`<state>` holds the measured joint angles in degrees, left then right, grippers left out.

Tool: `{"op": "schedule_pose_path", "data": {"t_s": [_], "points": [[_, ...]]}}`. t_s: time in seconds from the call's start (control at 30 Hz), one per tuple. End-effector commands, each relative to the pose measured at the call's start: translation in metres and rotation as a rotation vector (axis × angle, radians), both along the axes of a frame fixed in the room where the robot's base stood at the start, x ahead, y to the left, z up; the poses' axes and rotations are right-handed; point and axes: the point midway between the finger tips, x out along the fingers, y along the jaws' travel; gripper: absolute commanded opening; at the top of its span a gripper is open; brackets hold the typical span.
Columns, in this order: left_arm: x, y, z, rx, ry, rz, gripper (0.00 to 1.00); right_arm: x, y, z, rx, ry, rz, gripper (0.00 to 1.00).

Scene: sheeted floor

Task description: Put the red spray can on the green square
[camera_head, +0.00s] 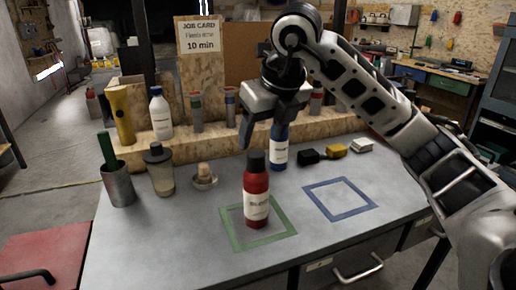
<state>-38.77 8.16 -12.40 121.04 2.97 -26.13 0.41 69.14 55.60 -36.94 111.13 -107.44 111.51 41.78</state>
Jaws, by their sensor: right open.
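The red spray can (256,196) with a dark cap stands upright inside the green square (234,236) on the grey table. My right gripper (262,140) is open just above and behind the can's cap, pointing down, and looks clear of the can. A blue can (279,152) with a white label stands behind the red can, partly hidden by the gripper. My left gripper is not in view.
An empty blue square (340,212) lies to the right. Small black (308,157), yellow (337,151) and white (361,146) blocks lie behind it. A metal cup (119,186) and a dark-lidded jar (160,176) stand at the left.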

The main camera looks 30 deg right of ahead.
Motion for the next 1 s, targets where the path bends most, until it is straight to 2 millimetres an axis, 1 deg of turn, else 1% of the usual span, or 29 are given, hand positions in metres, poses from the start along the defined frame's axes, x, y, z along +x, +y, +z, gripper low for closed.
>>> {"op": "schedule_pose_path", "data": {"t_s": [0.03, 0.13, 0.3, 1.0], "points": [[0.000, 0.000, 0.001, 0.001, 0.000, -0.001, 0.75, -0.004, 0.000, 0.012, 0.000, -0.005, 0.001, 0.62], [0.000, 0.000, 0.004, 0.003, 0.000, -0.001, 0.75, -0.010, 0.000, 0.029, -0.001, -0.004, 0.001, 0.62], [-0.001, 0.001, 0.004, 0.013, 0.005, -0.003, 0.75, -0.017, 0.000, 0.042, 0.000, -0.002, 0.001, 0.62], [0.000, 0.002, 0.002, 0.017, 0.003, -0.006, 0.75, -0.018, 0.000, 0.044, 0.000, 0.001, 0.001, 0.62]]}}
